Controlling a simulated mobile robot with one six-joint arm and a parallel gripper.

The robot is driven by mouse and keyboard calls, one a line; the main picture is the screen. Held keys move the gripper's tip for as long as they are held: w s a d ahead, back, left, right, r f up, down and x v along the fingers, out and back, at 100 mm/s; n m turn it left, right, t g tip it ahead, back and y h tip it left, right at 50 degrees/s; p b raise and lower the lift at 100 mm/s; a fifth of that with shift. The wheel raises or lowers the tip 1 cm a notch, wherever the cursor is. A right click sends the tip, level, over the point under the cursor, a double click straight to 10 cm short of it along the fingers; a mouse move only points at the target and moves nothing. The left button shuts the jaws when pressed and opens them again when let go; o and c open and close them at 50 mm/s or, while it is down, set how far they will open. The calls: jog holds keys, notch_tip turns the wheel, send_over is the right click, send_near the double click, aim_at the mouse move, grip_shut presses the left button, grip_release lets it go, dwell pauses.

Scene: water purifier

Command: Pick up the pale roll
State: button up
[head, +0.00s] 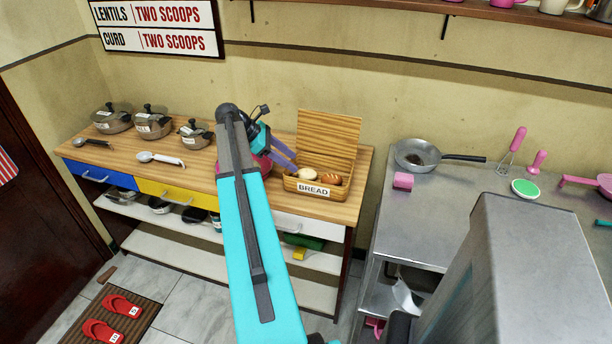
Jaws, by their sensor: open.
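The pale roll (307,173) lies in the left part of the wooden bread box (312,187), whose lid (330,139) stands open at the back. A browner roll (332,180) lies to its right in the same box. My gripper (289,162) is at the left side of the box, its purple fingers pointing toward the pale roll. The fingers are open and small in view. Whether a fingertip touches the pale roll I cannot tell. My turquoise arm hides part of the counter and whatever is behind it.
The bread box stands on a wooden counter (368,165) with several lidded pots (153,124) and two ladles on its left. A pink object (260,165) is partly hidden behind my arm. A metal table (440,200) with a pan (416,155) stands to the right, across a gap.

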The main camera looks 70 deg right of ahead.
aim_at(306, 171)
jog(key=shift+x, duration=1.6)
jog(key=shift+p+x, duration=0.55)
jog(key=shift+x, duration=2.25)
jog(key=c, duration=0.7)
